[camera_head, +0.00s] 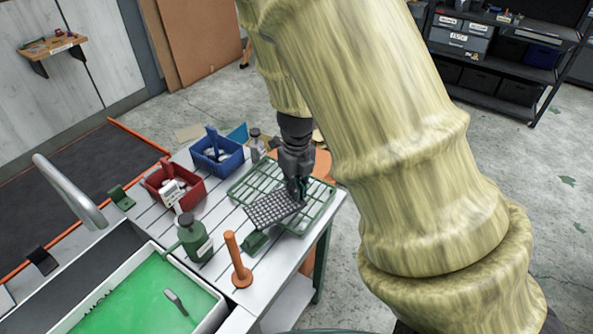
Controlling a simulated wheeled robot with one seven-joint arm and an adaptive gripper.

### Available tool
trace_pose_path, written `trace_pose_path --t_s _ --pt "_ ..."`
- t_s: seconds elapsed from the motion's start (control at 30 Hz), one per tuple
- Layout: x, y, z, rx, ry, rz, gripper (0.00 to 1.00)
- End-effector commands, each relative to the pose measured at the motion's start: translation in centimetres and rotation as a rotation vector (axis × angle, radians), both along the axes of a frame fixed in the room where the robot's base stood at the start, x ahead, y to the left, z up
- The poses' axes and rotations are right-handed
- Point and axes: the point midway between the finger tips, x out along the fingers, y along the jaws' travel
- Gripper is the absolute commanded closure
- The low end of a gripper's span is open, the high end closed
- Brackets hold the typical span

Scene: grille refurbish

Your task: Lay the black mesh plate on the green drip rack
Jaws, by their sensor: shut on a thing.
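The black mesh plate (271,210) is held by my gripper (299,190) at its right end. It overlaps the near-left part of the green drip rack (239,190) in the head view. I cannot tell whether the plate touches the rack or is held a little above it. The rack is a green wire grid on the white slatted table. My gripper is shut on the plate over the rack, and its fingertips are partly hidden. My arm hides some of the area to the right.
A blue bin (217,158) and a red bin (172,189) stand left of the rack. A green bottle (195,240) and an orange upright post (236,262) stand nearer. A basin with green liquid (140,300) is at the lower left. A dark bottle (257,146) stands behind the rack.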

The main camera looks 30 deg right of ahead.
Motion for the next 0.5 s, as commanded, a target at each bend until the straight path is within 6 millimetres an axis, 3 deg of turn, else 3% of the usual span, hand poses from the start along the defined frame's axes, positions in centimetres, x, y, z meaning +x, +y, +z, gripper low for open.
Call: trace_pose_path --t_s 0.3,0.5 --pt "4.9 -4.3 -0.4 0.001 0.001 -0.002 1.00" --pt "6.9 -6.0 -0.7 0.001 -0.001 -0.003 1.00"
